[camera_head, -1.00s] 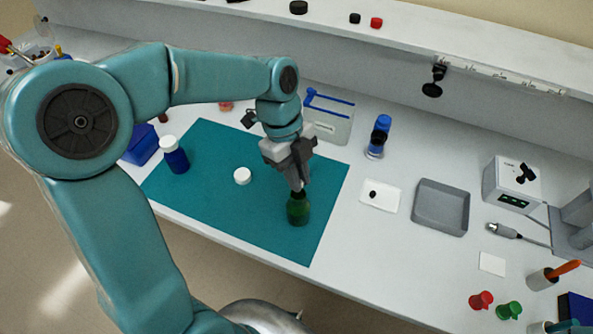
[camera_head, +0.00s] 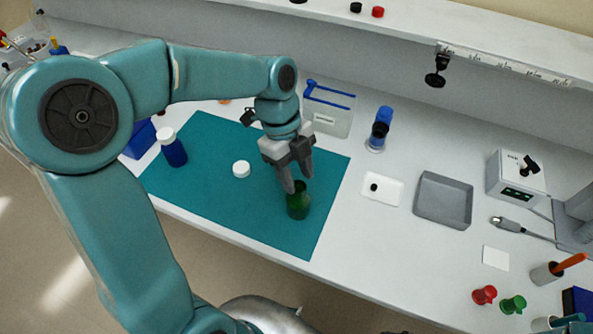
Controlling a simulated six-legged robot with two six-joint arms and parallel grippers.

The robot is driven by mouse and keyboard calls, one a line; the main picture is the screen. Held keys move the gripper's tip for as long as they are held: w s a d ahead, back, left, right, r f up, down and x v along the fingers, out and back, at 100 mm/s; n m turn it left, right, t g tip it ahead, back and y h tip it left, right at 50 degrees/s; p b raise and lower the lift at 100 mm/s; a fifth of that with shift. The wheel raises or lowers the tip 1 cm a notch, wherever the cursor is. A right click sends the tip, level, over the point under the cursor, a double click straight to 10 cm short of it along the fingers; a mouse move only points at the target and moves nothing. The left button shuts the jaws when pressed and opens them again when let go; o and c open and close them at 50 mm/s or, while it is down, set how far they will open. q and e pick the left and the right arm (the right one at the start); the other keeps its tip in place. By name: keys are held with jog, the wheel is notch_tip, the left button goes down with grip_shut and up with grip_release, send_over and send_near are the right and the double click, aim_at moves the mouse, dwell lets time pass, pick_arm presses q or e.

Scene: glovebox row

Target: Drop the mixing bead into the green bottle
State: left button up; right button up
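The green bottle (camera_head: 298,205) stands upright on the teal mat (camera_head: 215,205), near its right side. My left gripper (camera_head: 297,184) is just above the bottle's mouth, pointing down, with its two fingers apart. I see nothing between the fingers. The fingers partly cover the bottle's neck, and the inside of the bottle cannot be seen. A small dark round thing (camera_head: 374,187) lies on a white dish (camera_head: 391,192) to the right of the mat; I cannot tell whether it is a bead. My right gripper is not in view.
A white cap (camera_head: 241,169) and a blue bottle (camera_head: 172,148) are left of the green bottle. A blue-topped vial (camera_head: 379,131) stands behind the dish. A grey tray (camera_head: 417,213) lies to the right. Red (camera_head: 484,295) and green (camera_head: 513,304) stoppers sit near the front edge.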

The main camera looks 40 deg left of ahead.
pick_arm(q)
jog(key=p+v, duration=0.1)
jog(key=v, duration=1.5)
jog(key=shift+r, duration=0.15)
